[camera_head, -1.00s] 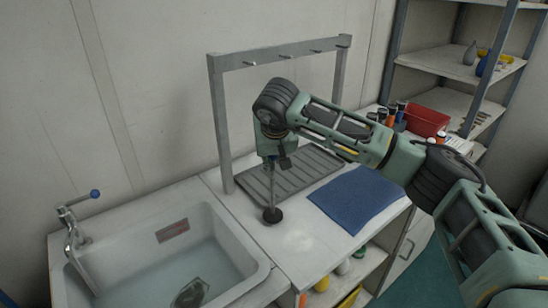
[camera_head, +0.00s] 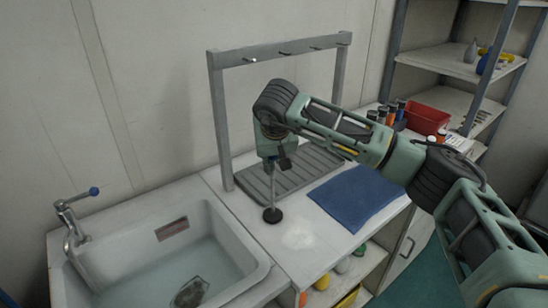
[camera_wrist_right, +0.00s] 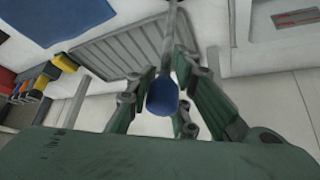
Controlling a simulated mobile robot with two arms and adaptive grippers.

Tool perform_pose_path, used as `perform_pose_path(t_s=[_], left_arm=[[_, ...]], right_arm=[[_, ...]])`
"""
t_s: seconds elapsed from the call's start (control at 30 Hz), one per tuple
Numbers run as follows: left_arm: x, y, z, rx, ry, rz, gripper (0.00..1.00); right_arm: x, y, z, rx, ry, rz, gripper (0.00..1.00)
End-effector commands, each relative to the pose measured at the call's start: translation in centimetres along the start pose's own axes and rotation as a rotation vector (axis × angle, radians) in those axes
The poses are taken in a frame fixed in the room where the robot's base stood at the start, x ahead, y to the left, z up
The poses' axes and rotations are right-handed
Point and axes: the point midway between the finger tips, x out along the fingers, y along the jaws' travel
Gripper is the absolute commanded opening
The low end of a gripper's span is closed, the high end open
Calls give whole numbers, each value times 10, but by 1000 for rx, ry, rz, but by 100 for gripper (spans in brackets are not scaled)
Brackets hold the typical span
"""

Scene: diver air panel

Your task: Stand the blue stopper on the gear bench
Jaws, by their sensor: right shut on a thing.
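The blue stopper has a blue grip end (camera_wrist_right: 163,97), a thin grey rod and a dark round foot (camera_head: 272,215). My right gripper (camera_head: 277,160) is shut on it near the blue end, which shows between the fingers in the right wrist view. In the head view the rod hangs close to upright below the gripper. Its foot is at the top of the gear bench (camera_head: 308,246), between the sink and the ribbed mat; I cannot tell whether it bears on the surface. My left gripper is not in view.
A grey hook frame (camera_head: 217,120) stands behind a ribbed grey mat (camera_head: 262,184). A blue cloth (camera_head: 358,197) lies right of the foot. The water-filled sink (camera_head: 262,270) with a tap (camera_head: 72,225) is at left. A red bin (camera_head: 427,120) and bottles are at back right.

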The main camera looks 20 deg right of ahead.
Motion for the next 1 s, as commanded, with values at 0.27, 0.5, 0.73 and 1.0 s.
perform_pose_path(t_s=[0.27, 0.5, 0.73, 1.0], left_arm=[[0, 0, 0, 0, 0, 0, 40], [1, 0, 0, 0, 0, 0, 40], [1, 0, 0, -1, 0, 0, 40], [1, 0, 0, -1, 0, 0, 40]], right_arm=[[0, 0, 0, 1, 3, -1, 32], [0, 0, 0, 0, 1, 0, 45], [2, 0, 2, -1, -2, 1, 54], [1, 0, 1, 0, -1, 0, 68]])
